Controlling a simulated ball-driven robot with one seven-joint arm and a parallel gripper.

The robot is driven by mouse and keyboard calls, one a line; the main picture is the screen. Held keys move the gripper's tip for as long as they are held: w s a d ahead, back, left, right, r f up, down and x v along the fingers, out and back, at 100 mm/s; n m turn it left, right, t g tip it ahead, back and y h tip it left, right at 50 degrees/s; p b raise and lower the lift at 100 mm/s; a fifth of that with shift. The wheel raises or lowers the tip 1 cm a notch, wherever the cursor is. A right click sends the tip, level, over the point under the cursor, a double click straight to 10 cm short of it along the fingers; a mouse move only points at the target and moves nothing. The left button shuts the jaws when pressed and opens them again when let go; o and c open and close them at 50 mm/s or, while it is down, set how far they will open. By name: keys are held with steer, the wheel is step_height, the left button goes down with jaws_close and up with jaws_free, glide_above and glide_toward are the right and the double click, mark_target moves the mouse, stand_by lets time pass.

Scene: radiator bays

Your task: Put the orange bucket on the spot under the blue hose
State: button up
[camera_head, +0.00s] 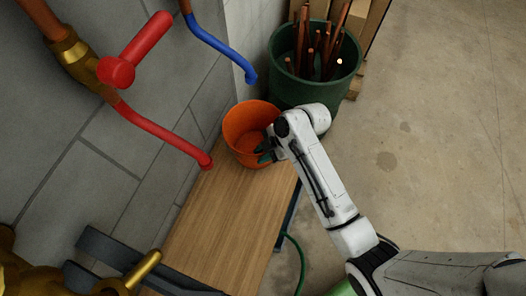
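The orange bucket (237,139) is upright at the far end of the wooden bench top (222,222), beside the wall. I cannot tell whether its base touches the wood. The blue hose (215,42) comes down the wall, and its open end shows just beyond the bucket's far rim. My gripper (264,152) is at the bucket's near right side, its dark fingers overlapping the rim and wall. The wrist hides part of the bucket, and the grip is too small to read. The spot under the blue hose is not visible.
A red hose (157,130) ends close to the bucket's left side. A red-handled valve (135,52) is on the wall. A green tub (290,92) with copper pipes stands behind the bucket. A green hose (300,262) hangs right of the bench. The concrete floor at right is clear.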

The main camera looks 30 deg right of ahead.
steer(key=shift+o, duration=1)
steer(key=v, duration=1.2)
steer(key=s+d+f+m+g+h, duration=0.2)
steer(key=s+m+h, duration=0.3)
steer(key=s+m, duration=1.1)
steer(key=shift+s+d+f+m+h+p, duration=0.3)
steer(key=shift+s+d+f+h+p, duration=0.2)
steer(key=shift+s, duration=0.2)
